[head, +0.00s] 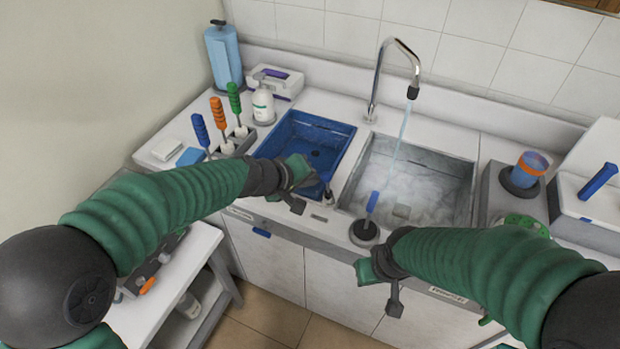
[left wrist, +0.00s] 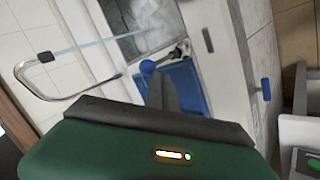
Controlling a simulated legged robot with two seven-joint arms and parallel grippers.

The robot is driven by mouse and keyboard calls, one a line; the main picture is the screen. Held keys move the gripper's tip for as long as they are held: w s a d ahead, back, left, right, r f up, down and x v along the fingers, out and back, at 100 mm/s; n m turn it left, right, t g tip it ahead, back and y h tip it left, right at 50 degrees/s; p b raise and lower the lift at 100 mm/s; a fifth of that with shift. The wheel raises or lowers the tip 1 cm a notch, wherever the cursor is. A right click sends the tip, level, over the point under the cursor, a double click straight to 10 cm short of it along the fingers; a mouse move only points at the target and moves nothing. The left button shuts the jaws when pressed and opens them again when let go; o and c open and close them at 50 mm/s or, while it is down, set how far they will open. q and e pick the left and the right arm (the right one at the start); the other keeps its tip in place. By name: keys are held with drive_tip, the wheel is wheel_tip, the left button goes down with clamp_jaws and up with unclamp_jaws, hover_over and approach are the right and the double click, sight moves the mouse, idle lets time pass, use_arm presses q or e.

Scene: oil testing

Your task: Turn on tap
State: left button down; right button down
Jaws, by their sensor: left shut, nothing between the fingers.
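The chrome gooseneck tap (head: 377,75) stands behind the sinks. A thin stream of water (head: 403,130) runs from its black nozzle into the grey metal sink (head: 465,185). A lever with a blue handle (head: 371,203) stands on a round black base at the sink's front edge. A similar lever (head: 327,188) stands to its left, close to my left gripper (head: 300,188), which is shut and empty over the blue basin's front edge.
The blue basin (head: 335,130) is left of the metal sink. Brushes with coloured handles (head: 218,115) and a white bottle (head: 263,105) stand to its left. A cup (head: 527,170) and a white box (head: 590,195) are at the right. A white cart (head: 190,265) stands at lower left.

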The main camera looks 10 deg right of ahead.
use_arm(q)
drive_tip(key=shift+w, duration=0.1)
drive_tip(key=shift+w+d+p, duration=0.45)
drive_tip(key=shift+w+p, duration=0.15)
drive_tip(key=shift+r, duration=0.1)
